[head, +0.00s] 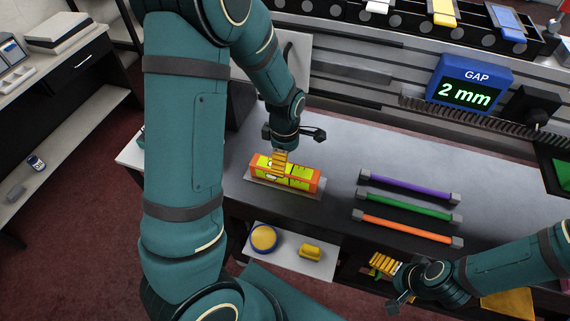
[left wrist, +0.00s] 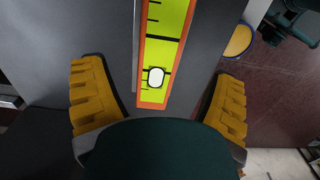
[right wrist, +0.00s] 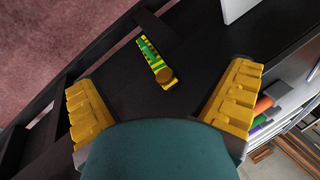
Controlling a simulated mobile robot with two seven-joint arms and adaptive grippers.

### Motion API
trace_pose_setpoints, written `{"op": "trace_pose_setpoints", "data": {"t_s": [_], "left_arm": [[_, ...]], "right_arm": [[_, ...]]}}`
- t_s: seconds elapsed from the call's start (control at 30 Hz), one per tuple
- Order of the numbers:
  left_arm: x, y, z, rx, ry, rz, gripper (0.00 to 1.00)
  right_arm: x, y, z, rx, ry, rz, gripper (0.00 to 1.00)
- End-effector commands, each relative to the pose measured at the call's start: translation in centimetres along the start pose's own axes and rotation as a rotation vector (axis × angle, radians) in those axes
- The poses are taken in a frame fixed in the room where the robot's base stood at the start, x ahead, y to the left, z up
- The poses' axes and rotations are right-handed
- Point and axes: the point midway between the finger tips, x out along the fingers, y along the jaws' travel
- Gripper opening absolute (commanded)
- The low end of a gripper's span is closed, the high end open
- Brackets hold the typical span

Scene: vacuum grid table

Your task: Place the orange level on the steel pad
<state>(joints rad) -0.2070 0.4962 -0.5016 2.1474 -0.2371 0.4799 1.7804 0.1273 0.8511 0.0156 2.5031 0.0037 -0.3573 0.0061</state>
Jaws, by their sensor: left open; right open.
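The orange level (head: 306,184), with yellow-green faces and black marks, lies lengthwise over the light grey steel pad (head: 285,192) on the dark table. The pad's near edge shows below it; whether the level touches the pad along its whole length I cannot tell. My left gripper (head: 279,161) points down right at the level, its fingers overlapping it in the head view. In the left wrist view the level (left wrist: 165,50) runs between the two spread yellow fingers, apart from both. My right gripper (head: 384,264) is open and empty near the table's front edge at the right.
Purple (head: 405,186), green (head: 405,207) and orange (head: 403,229) bars with grey ends lie to the right. A blue "GAP 2 mm" display (head: 470,83) stands behind. A lower shelf (head: 288,262) holds yellow items. The right wrist view shows a green-yellow piece (right wrist: 154,60).

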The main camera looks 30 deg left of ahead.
Motion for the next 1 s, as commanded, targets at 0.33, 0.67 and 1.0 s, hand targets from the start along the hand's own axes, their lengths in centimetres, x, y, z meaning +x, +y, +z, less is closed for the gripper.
{"op": "trace_pose_setpoints", "data": {"t_s": [0.33,0.67,1.0], "left_arm": [[-4.9,0.0,0.0,0.000,0.000,0.000,0.86],[-5.2,0.0,0.0,0.000,0.000,-0.001,0.86],[-5.2,0.0,0.0,0.000,0.000,-0.001,0.86]], "right_arm": [[-1.2,-0.4,-0.6,0.004,0.012,0.001,1.00],[-1.2,-0.4,-0.6,0.004,0.013,0.001,1.00],[-1.2,-0.5,-0.6,0.004,0.013,0.001,1.00]]}}
